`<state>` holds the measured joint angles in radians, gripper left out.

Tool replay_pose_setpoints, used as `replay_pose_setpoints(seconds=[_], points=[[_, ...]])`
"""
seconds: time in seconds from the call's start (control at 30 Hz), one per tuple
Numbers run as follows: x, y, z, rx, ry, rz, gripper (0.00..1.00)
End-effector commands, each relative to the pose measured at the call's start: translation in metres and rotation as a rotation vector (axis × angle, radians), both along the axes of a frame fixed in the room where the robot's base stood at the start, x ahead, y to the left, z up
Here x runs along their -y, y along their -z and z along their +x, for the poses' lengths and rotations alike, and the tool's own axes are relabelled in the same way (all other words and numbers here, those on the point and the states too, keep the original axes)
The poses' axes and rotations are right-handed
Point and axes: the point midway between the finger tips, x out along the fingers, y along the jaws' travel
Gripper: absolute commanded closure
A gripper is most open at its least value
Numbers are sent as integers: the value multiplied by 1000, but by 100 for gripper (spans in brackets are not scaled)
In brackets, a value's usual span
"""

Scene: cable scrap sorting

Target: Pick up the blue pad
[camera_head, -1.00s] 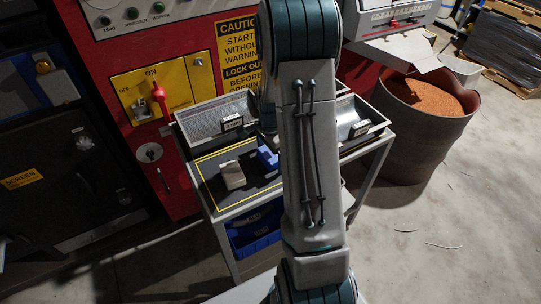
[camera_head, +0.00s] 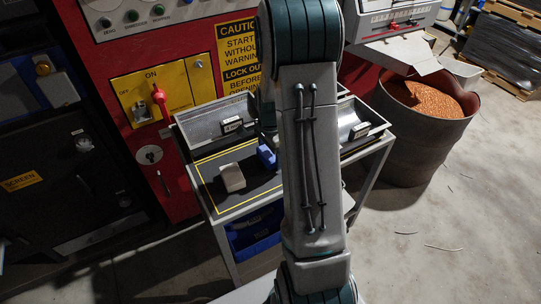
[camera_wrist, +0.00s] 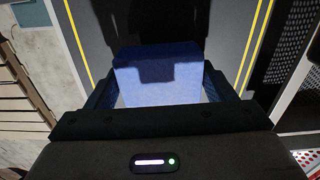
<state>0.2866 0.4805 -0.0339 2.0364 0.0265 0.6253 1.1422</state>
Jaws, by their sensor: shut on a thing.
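The blue pad (camera_wrist: 158,82) is between the two fingers of my gripper (camera_wrist: 160,88) in the wrist view. The fingers are shut on its left and right sides. Its near part is brightly lit and its far part lies in shadow. In the head view a blue shape (camera_head: 267,156) shows at the left edge of my arm, over the dark tabletop. My arm hides the gripper there. I cannot tell whether the pad is clear of the surface.
A beige block (camera_head: 232,178) sits on the dark, yellow-lined tabletop (camera_head: 210,170), left of the blue shape. Metal trays stand behind on the left (camera_head: 215,122) and right (camera_head: 352,118). A blue bin (camera_head: 255,235) is below. A barrel of copper-coloured granules (camera_head: 425,135) stands right.

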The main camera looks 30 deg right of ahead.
Motion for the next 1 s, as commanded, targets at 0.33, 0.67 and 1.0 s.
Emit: replay_pose_setpoints(seconds=[0.33,0.67,1.0], points=[[44,-51,6,4,7,-2,49],[103,-87,13,2,2,-1,49],[116,-96,14,0,0,1,49]])
